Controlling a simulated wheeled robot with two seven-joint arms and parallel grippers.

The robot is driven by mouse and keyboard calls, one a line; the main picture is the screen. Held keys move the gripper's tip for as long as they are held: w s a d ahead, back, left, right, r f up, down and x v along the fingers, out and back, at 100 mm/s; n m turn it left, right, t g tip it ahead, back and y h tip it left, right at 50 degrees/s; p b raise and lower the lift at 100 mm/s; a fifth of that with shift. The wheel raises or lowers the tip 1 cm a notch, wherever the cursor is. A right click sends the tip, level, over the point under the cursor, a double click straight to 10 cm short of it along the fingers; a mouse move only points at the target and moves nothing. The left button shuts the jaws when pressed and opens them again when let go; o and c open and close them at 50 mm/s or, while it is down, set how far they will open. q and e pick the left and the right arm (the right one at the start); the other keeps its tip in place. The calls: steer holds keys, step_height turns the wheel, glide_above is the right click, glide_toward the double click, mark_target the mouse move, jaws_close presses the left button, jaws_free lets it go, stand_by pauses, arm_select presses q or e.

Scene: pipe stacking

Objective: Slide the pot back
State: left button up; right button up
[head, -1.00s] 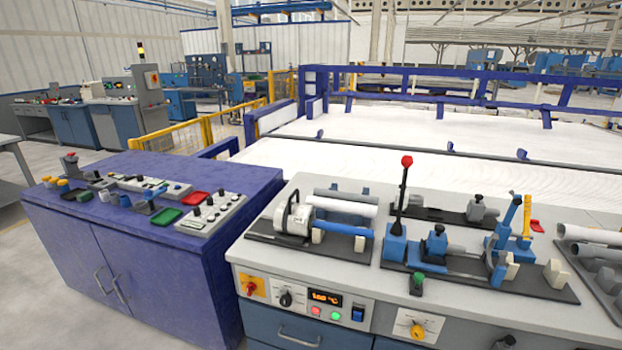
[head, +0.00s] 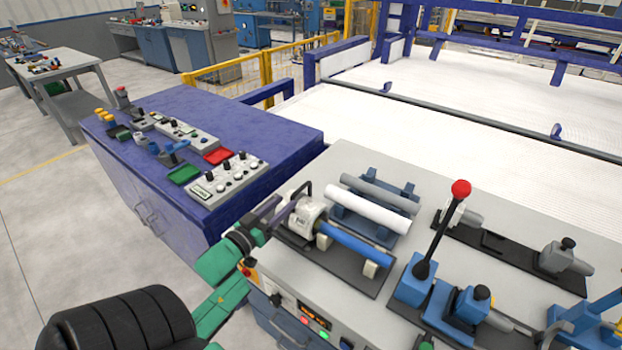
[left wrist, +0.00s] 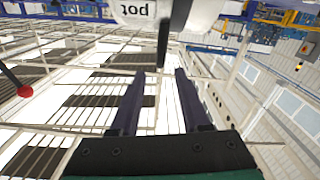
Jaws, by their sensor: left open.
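The white pot (head: 304,216) is a short cylinder at the left end of a blue pipe (head: 355,243), on a dark base plate on the grey bench. In the left wrist view the pot (left wrist: 138,12) shows its label at the top edge, with a dark handle (left wrist: 177,32) hanging beside it. My left gripper (head: 283,208) is at the pot's left side, by the handle. In the left wrist view its two fingers (left wrist: 161,76) are apart, and the handle's end shows between their tips. Whether they touch the handle I cannot tell. My right gripper is not in view.
A white pipe (head: 368,208) and a grey pipe (head: 376,190) lie on a blue rack behind the pot. A red-knobbed lever (head: 440,230) stands to the right. A purple cabinet (head: 285,142) with control boxes is to the left.

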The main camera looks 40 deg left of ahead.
mark_target(307, 183)
arm_select(q)
steer(key=w+p, duration=0.1)
steer(key=w, duration=1)
steer(key=shift+w+a+f, duration=0.1)
steer(key=shift+w+a, duration=0.05)
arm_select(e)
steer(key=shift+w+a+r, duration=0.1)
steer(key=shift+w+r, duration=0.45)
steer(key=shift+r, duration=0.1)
arm_select(q)
steer(key=shift+c, duration=0.3)
jaws_close()
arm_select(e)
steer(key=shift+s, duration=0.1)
arm_select(q)
steer(key=shift+f, duration=0.1)
